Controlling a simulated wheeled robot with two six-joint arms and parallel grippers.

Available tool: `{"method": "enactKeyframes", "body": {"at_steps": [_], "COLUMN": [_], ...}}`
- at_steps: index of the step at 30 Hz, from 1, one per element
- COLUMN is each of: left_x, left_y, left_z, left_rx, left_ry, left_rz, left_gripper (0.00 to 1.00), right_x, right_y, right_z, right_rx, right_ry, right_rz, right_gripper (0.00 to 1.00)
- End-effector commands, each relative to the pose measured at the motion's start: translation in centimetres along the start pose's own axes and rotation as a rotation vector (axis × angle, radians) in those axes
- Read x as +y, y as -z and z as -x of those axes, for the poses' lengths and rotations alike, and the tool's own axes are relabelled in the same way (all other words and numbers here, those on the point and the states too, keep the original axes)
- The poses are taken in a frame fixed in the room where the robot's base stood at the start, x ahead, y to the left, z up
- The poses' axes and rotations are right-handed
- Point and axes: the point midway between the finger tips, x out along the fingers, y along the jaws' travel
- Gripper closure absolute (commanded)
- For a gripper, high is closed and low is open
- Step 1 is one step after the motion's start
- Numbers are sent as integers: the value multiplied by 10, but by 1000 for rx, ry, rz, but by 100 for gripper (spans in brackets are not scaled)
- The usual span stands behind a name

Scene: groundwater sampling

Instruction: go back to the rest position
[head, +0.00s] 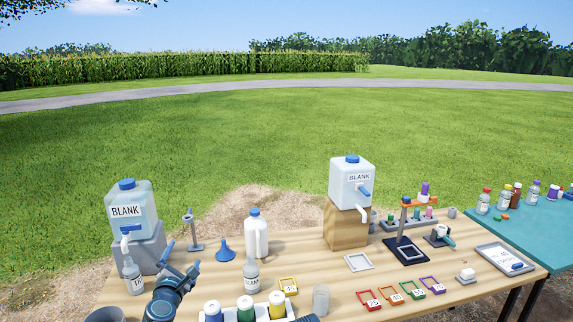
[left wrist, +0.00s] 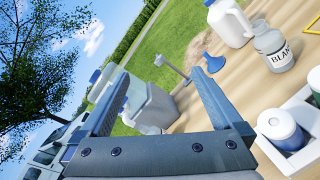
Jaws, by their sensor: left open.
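My left gripper (head: 181,257) is open and empty in the head view, above the left front of the wooden table (head: 335,262). A small bottle (head: 132,282) stands just left of it, under the spigot of the left BLANK carboy (head: 130,210). In the left wrist view the two fingers of the left gripper (left wrist: 157,80) are spread wide with nothing held between them. The grey block (left wrist: 150,104) shows behind the fingers there. My right gripper does not show in either view.
A BLANK bottle (head: 251,276), a white jug (head: 256,236) and a blue funnel (head: 225,251) stand right of the gripper. A white rack with capped bottles (head: 245,308) is at the front. A second carboy (head: 351,186) sits on a wooden block (head: 345,226). Grass lies beyond.

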Motion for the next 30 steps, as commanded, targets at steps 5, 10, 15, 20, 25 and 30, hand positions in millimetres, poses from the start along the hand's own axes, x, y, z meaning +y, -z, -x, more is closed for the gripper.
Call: {"method": "enactKeyframes", "body": {"at_steps": [5,10,15,20,25,30], "left_x": [-90,-186,-228,-234,-238,-276], "left_y": [-26,-10,29,61,89,102], "left_z": [10,56,112,156,190,195], "left_rx": [-127,-324,-507,-656,-784,-823], "left_ry": [322,742,1105,1392,1630,1641], "left_rz": [-505,-1119,-1542,-1785,-1926,-1951], "left_gripper": [0,0,0,0,0,0], "right_x": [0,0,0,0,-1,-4], "right_y": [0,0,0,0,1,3], "right_z": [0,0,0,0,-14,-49], "right_rx": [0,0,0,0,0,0], "right_ry": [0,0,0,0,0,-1], "right_rz": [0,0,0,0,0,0], "right_gripper": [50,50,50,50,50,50]}}
